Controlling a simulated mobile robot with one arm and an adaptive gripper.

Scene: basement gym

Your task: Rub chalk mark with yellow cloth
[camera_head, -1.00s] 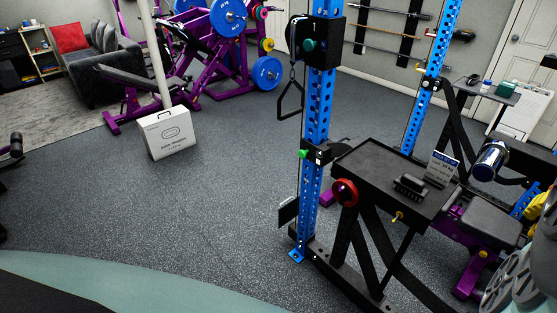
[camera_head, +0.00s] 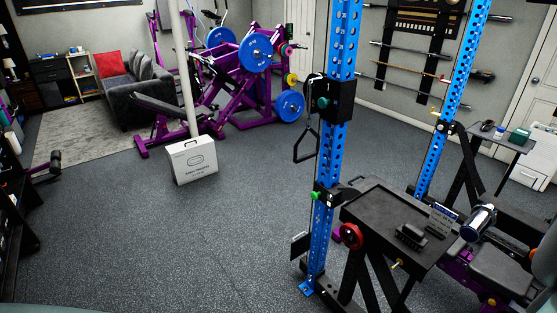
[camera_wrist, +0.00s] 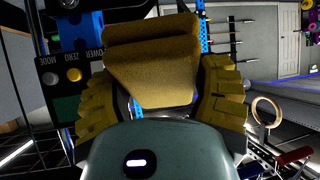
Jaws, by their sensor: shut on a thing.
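My gripper (camera_wrist: 160,90) shows in the wrist view, its two ridged yellow fingers shut on a yellow cloth (camera_wrist: 150,75). The cloth is a flat, dull yellow piece between and beyond the fingers. I cannot make out a chalk mark in either view. A black tray (camera_head: 375,207) on the blue rack holds a dark block (camera_head: 410,236) and a small sign (camera_head: 442,219).
A blue rack post (camera_head: 334,130) stands left of the tray. A white case (camera_head: 191,163) is on the floor, with purple machines behind it. The floor at left centre is open. In the wrist view, a panel with buttons (camera_wrist: 62,78) lies left of the fingers and a wooden ring (camera_wrist: 267,111) right.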

